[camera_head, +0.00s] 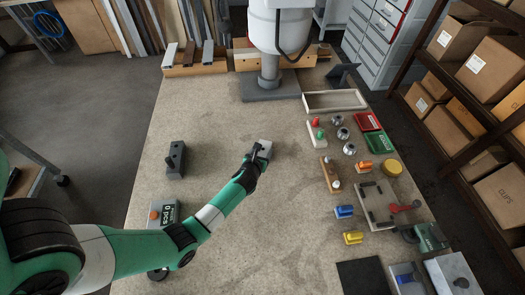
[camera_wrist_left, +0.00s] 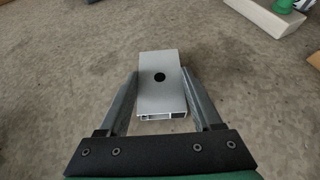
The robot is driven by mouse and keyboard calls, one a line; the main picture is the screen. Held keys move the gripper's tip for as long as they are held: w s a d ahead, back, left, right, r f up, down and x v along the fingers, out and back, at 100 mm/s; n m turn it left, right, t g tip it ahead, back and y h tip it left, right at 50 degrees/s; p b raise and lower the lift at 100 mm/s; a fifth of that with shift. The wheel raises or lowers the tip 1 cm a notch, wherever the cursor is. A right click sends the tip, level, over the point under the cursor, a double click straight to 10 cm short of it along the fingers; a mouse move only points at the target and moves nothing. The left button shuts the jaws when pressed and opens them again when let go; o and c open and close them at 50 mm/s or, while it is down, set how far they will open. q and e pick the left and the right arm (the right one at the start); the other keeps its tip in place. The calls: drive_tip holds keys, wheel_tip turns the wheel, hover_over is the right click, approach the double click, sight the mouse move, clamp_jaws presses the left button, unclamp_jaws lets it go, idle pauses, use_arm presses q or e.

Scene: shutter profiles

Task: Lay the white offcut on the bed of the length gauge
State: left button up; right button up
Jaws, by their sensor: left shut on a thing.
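My left gripper (camera_head: 257,155) is over the middle of the bench. In the left wrist view my left gripper (camera_wrist_left: 163,88) has its fingers shut on the two sides of a short pale offcut (camera_wrist_left: 155,68). The offcut has a dark round spot on top and a hollow end toward the camera. In the head view the offcut (camera_head: 266,146) shows as a small whitish piece at the fingertips. I cannot tell how high it is above the bench. I cannot tell for certain which fixture is the length gauge; a dark grey block (camera_head: 176,161) stands to the left. My right gripper is not in view.
The bench (camera_head: 230,120) is clear around the gripper. To the right are a wooden block with metal knobs (camera_head: 329,173), a fixture with a red handle (camera_head: 375,203), coloured pieces and a pale tray (camera_head: 334,101). A white column machine (camera_head: 270,85) stands behind.

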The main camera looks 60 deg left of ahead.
sight(262, 152)
use_arm(q)
wheel_tip(262, 152, up, 3)
drive_tip(key=shift+r+p, duration=0.2)
drive_tip(key=shift+p, duration=0.95)
drive_tip(key=a+r+p+v, duration=0.1)
drive_tip(key=p+v, duration=0.5)
drive_tip(key=v, duration=1.1)
drive_tip(key=shift+w+r, duration=0.1)
